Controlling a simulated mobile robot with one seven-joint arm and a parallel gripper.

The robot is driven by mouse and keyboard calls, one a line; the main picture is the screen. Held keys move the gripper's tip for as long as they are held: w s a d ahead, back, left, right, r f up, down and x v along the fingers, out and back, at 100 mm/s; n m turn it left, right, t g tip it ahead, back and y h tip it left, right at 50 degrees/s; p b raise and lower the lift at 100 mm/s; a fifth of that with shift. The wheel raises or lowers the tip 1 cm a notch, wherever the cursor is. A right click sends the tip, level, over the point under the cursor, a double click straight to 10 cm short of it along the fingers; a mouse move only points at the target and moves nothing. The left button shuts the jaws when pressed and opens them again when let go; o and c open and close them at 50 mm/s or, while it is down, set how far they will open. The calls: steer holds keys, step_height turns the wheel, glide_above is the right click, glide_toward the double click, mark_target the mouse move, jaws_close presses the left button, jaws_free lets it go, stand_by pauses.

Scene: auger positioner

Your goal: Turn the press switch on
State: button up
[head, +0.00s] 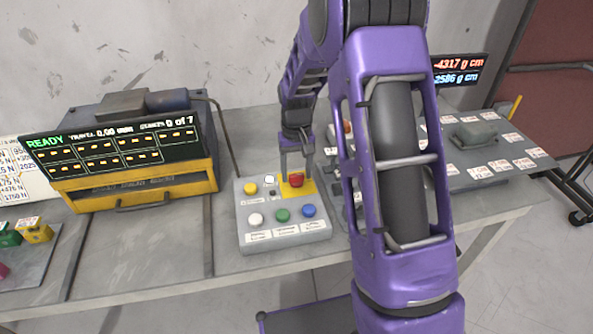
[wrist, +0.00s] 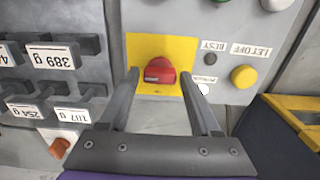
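A grey control box (head: 285,243) sits on the bench and carries several buttons. A red knob (head: 296,180) stands on its yellow plate (head: 308,195) at the back right; no other part is clearly marked as the press switch. The red knob (wrist: 159,70) also shows in the wrist view, on the yellow plate (wrist: 137,45). My gripper (head: 297,172) is over the knob. In the wrist view my gripper (wrist: 159,77) is open, one finger on each side of the knob with gaps. I cannot tell the fingertips' height above the plate.
Beside the knob are a yellow button (head: 250,189) and a small white round part (head: 270,178). White (head: 255,219), green (head: 282,215) and blue (head: 308,211) buttons line the front. A READY display unit (head: 140,187) stands left; labelled weights (wrist: 52,57) lie close on the other side.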

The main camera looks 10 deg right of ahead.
mark_target(297, 174)
steer(key=shift+o, duration=1)
step_height(297, 174, up, 18)
steer(key=p, duration=0.1)
steer(key=shift+f+p, duration=0.25)
steer(key=shift+p, duration=0.15)
